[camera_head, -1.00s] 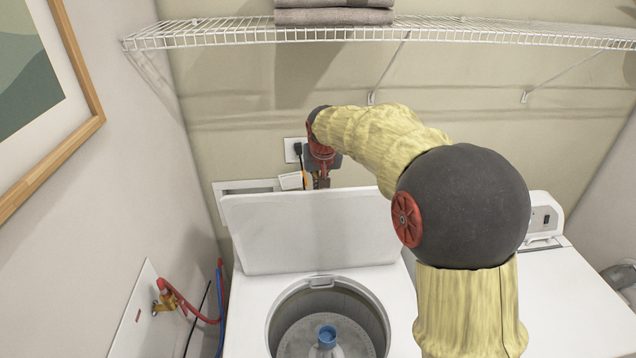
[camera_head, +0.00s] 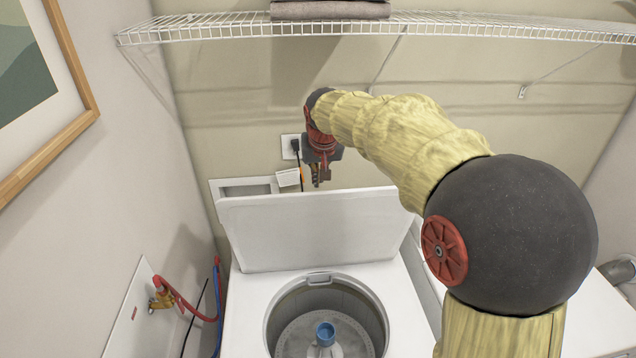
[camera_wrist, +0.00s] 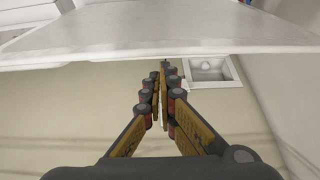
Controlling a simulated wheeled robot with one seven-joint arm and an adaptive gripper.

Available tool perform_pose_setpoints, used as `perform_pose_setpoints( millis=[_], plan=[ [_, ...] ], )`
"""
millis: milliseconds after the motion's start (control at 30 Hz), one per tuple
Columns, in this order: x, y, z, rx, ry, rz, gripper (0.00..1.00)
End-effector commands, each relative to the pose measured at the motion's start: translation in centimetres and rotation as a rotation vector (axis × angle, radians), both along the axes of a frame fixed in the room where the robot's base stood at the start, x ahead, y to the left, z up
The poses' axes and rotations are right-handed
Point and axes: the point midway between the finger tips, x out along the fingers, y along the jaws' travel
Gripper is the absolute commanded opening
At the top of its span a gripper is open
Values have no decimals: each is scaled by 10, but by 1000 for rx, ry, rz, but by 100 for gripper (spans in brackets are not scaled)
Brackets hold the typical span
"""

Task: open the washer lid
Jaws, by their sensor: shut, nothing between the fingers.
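The washer lid (camera_head: 315,228) is a white panel standing raised and near upright at the back of the washer (camera_head: 245,308). The round tub opening is uncovered, and a blue-topped agitator (camera_head: 326,336) shows inside. My gripper (camera_head: 321,183) is shut and empty, above the lid's top edge and close to the back wall. In the wrist view my gripper (camera_wrist: 160,75) points toward the lid's edge (camera_wrist: 150,45), which runs across the upper part of the picture. I cannot tell whether the fingertips touch the lid.
A wire shelf (camera_head: 450,27) with folded grey towels (camera_head: 330,10) runs above. A wall outlet (camera_head: 291,147) and a recessed wall box (camera_head: 245,188) are just left of my gripper. Red and blue hoses (camera_head: 190,305) are at left. A second white appliance (camera_head: 600,315) stands at right.

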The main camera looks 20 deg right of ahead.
Motion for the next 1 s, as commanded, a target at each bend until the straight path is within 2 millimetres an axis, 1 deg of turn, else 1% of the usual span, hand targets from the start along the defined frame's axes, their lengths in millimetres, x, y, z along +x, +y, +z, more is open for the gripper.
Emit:
perform_pose_setpoints(
  millis=[33, 100, 200, 300, 433, 667, 767, 833, 867, 967, 1000],
  plan=[
    [-5, 1, 12, 0, -4, 0, 0],
    [-11, 3, 24, 0, -3, 0, 0],
    [-19, 4, 41, 0, -3, 0, 0],
    [-26, 6, 53, -1, -2, 1, 0],
    [-31, 7, 62, 0, -1, 0, 0],
    [-33, 7, 66, -9, 1, 22, 0],
    [-43, 9, 43, -13, 40, 49, 0],
    [-60, 11, 25, -13, 76, 68, 0],
    [-70, 13, 18, -11, 89, 76, 0],
    [-110, 17, -9, -11, 121, 105, 0],
    [-128, 18, -20, -10, 130, 116, 0]
  ],
)
